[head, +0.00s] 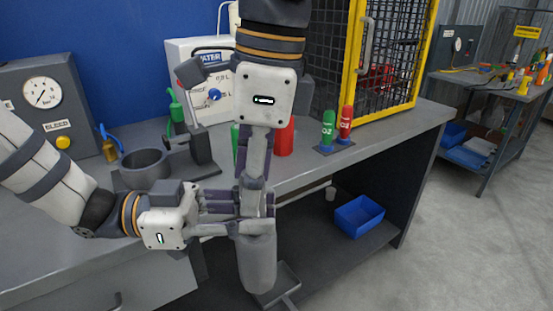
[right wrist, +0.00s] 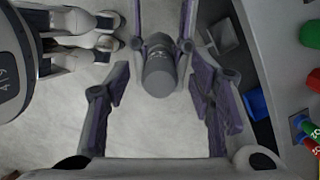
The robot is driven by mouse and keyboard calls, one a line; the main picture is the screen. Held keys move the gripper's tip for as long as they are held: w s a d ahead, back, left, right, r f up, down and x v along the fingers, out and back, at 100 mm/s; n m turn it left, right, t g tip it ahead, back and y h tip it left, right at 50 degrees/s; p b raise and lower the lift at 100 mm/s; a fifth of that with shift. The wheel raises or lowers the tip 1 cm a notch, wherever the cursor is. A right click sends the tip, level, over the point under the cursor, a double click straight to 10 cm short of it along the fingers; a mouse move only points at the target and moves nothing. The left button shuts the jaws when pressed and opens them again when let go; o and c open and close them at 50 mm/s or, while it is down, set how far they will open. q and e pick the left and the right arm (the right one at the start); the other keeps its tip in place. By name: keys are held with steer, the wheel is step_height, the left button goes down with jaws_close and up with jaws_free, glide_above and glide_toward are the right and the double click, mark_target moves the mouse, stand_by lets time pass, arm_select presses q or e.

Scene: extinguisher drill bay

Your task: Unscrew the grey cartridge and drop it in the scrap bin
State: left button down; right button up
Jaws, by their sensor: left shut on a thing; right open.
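The grey cartridge (head: 258,266) is a plain cylinder that hangs upright in front of the bench edge. My left gripper (head: 250,213) is shut on its upper part, reaching in from the left. My right gripper (head: 255,198) points down above it, overlapping the left fingers in the head view. In the right wrist view its fingers are spread wide and empty, with the cartridge (right wrist: 159,78) beyond them. The cartridge's top is hidden by the fingers. I cannot tell for sure which container is the scrap bin; a blue bin (head: 366,216) stands on the lower shelf.
A dark grey ring-shaped holder (head: 146,166) stands on the bench (head: 330,166) at left. Green and red bottles (head: 328,130) stand near a yellow-framed cage (head: 356,60). A dark open box (head: 284,283) sits low beside the cartridge.

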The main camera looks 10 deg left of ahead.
steer(key=shift+f, duration=0.2)
jaws_close()
steer(key=n, duration=0.4)
steer(key=shift+g, duration=0.3)
steer(key=shift+a, duration=0.1)
steer(key=shift+s+a, duration=0.1)
stand_by(0.5)
steer(key=shift+c, duration=0.4)
jaws_free()
